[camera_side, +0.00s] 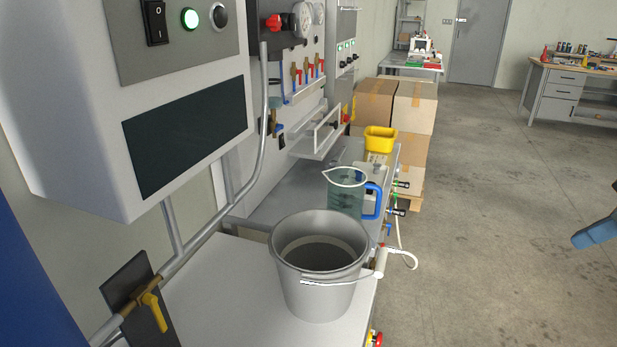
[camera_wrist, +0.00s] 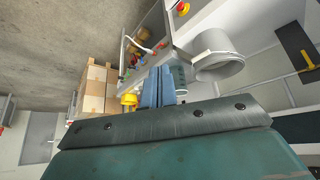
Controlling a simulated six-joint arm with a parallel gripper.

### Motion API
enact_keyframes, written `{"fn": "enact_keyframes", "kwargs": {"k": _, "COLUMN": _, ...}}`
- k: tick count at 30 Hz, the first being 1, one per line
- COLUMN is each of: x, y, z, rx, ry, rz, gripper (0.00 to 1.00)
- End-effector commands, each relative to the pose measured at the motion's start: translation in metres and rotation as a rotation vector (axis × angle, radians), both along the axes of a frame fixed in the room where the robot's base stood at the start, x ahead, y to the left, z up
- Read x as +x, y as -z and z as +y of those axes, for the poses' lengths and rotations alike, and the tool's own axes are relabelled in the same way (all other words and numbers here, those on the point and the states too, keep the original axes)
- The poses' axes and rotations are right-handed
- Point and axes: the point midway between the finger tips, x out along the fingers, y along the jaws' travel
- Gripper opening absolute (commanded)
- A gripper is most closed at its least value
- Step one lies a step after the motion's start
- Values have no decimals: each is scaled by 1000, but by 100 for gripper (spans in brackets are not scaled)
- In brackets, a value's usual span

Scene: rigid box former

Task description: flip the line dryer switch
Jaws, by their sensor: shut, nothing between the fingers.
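A black rocker switch (camera_side: 155,22) sits on the grey panel of a white cabinet at the upper left of the side view, beside a lit green lamp (camera_side: 190,19) and a round dark knob (camera_side: 219,16). No label is readable, so I cannot tell whether it is the line dryer switch. My gripper (camera_side: 580,240) shows as a blue tip at the right edge of the side view, over open floor and far from the cabinet. In the wrist view my gripper (camera_wrist: 159,72) has its two blue fingers together, holding nothing. The switch is not identifiable in the wrist view.
A metal bucket (camera_side: 318,290) stands on the bench, with a measuring jug (camera_side: 345,195) and yellow bin (camera_side: 380,139) behind. A bent pipe (camera_side: 215,222) with a yellow-handled valve (camera_side: 153,311) runs below the cabinet. Cardboard boxes (camera_side: 415,107) stand farther back.

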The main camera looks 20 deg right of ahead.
Motion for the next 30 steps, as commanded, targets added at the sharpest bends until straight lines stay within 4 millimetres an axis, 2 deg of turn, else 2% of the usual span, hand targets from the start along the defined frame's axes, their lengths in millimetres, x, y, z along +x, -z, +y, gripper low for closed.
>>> {"fn": "enact_keyframes", "kwargs": {"k": 5, "x": 33, "y": -19, "z": 17, "rx": -65, "ry": -182, "rz": -101, "gripper": 0}}
{"fn": "enact_keyframes", "kwargs": {"k": 11, "x": 79, "y": -49, "z": 50, "rx": -174, "ry": -439, "rz": -275, "gripper": 0}}
{"fn": "enact_keyframes", "kwargs": {"k": 21, "x": 143, "y": -105, "z": 125, "rx": -390, "ry": -833, "rz": -616, "gripper": 0}}
{"fn": "enact_keyframes", "kwargs": {"k": 30, "x": 178, "y": -152, "z": 202, "rx": -606, "ry": -1085, "rz": -949, "gripper": 0}}
